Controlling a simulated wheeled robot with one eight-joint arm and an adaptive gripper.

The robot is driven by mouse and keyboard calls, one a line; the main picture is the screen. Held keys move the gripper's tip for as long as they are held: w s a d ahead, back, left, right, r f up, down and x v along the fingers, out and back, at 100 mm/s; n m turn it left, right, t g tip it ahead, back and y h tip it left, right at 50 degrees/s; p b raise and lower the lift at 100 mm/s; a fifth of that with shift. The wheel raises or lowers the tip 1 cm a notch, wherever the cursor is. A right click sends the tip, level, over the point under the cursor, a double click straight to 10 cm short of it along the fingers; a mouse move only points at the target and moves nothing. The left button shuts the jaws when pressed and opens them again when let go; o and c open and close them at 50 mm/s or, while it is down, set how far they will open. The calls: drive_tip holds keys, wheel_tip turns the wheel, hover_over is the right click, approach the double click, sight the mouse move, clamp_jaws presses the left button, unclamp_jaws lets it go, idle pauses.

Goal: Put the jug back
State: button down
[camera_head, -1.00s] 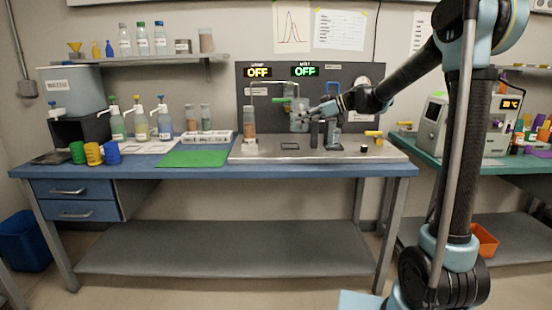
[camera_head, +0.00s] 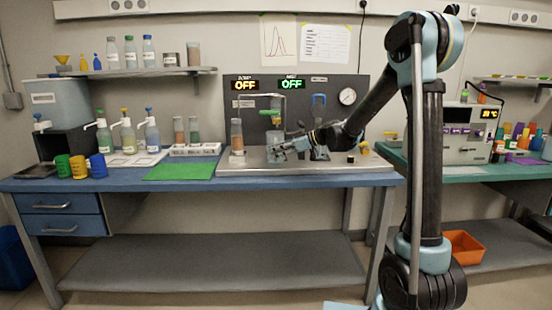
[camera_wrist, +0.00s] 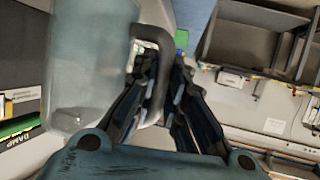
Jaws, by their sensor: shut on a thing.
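The jug is a clear, greyish vessel with a dark grey handle (camera_wrist: 158,75). Its translucent body (camera_wrist: 90,65) fills the left of the wrist view. My gripper (camera_wrist: 163,80) is shut on the handle, with the body to the left of the fingers. In the head view the jug (camera_head: 273,138) is small and partly covered by my gripper (camera_head: 289,147). It is low over the steel worktop (camera_head: 300,162), below the green-handled tap (camera_head: 270,112). I cannot tell whether its base touches the worktop.
A tall tube (camera_head: 237,137) stands left of the jug. A green mat (camera_head: 181,171) lies on the blue bench (camera_head: 120,184). Bottles and coloured cups stand farther left.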

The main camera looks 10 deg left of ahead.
drive_tip(key=shift+f, duration=0.85)
drive_tip(key=c, duration=1.6)
unclamp_jaws()
drive_tip(key=shift+f, duration=0.1)
drive_tip(key=shift+c, duration=0.2)
drive_tip(key=v, duration=1.2)
drive_tip(key=s+d+f+m+h, duration=0.4)
drive_tip(key=s+d+f+m, duration=0.2)
drive_tip(key=s+d, duration=0.5)
drive_tip(key=s+d+f+m+t+h, duration=0.1)
drive_tip(key=s+d+f+m+h, duration=0.4)
drive_tip(key=s+d, duration=0.5)
drive_tip(key=s+d+f+m+t+h, duration=0.1)
drive_tip(key=s+d+f+m+h, duration=0.3)
drive_tip(key=s+d+f+m, duration=0.3)
drive_tip(key=s+d, duration=0.4)
drive_tip(key=s, duration=0.2)
drive_tip(key=shift+d+f+h, duration=0.3)
drive_tip(key=shift+d, duration=0.1)
